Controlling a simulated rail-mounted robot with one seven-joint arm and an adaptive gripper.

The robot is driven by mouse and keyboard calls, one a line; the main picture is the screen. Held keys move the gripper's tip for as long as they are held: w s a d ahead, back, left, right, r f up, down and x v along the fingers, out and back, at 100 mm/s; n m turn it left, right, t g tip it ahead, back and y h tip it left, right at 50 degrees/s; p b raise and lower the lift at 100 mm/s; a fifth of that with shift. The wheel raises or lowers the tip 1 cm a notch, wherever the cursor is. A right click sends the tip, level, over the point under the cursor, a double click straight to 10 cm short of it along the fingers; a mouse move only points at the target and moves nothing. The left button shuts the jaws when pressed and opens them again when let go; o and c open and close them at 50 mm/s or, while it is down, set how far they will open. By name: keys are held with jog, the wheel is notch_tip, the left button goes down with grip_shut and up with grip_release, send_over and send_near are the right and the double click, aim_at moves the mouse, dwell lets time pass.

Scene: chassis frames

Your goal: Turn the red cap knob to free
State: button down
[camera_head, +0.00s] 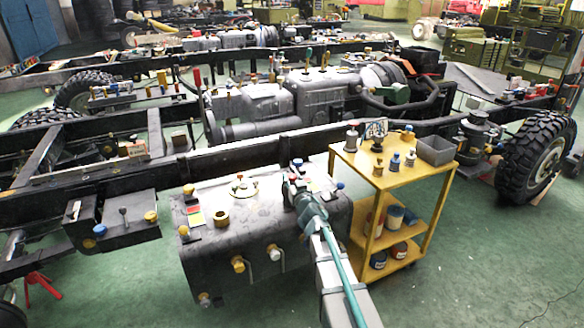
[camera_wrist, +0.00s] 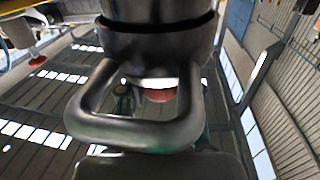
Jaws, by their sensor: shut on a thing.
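My gripper (camera_head: 297,182) is at the top of the grey tank (camera_head: 230,245), near its right end, and is shut. In the wrist view a red cap knob (camera_wrist: 158,95) shows as a small red disc below a dark round metal body (camera_wrist: 158,45). A thick bent metal loop (camera_wrist: 135,132) crosses in front of it. The jaws' contact with the knob is mostly hidden, and I cannot read the knob's turned position. In the head view my gripper covers this spot.
A brass ring (camera_head: 221,219) and a round fitting (camera_head: 243,187) sit to the left. A yellow cart (camera_head: 390,182) stands close on the right. Green floor (camera_head: 480,260) is clear at lower right.

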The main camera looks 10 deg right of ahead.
jog(key=shift+w+d+r+n+g+y+p, duration=0.15)
jog(key=shift+n+y+p, duration=0.55)
jog(key=shift+p, duration=1.85)
jog(key=shift+w+a+r+n+g+y+p, duration=0.1)
jog(key=shift+r+n+g+y+p, duration=0.25)
jog(key=shift+y+p, duration=1.45)
jog(key=n+p, duration=0.1)
jog(key=p, duration=0.2)
jog(key=n+y+p, duration=0.1)
jog(key=p, duration=0.3)
jog(key=shift+f+g, duration=0.35)
jog(key=shift+g, duration=0.05)
jog(key=shift+s+f+y+p, duration=0.2)
jog(key=shift+f+y+p, duration=0.1)
jog(key=shift+p, duration=0.2)
jog(key=c, duration=0.8)
grip_release()
jog(key=shift+o, duration=0.2)
jog(key=shift+r, duration=0.1)
jog(key=shift+s, duration=0.1)
jog(key=v, duration=1.2)
jog(key=shift+r+n, duration=0.1)
jog(key=shift+n, duration=0.15)
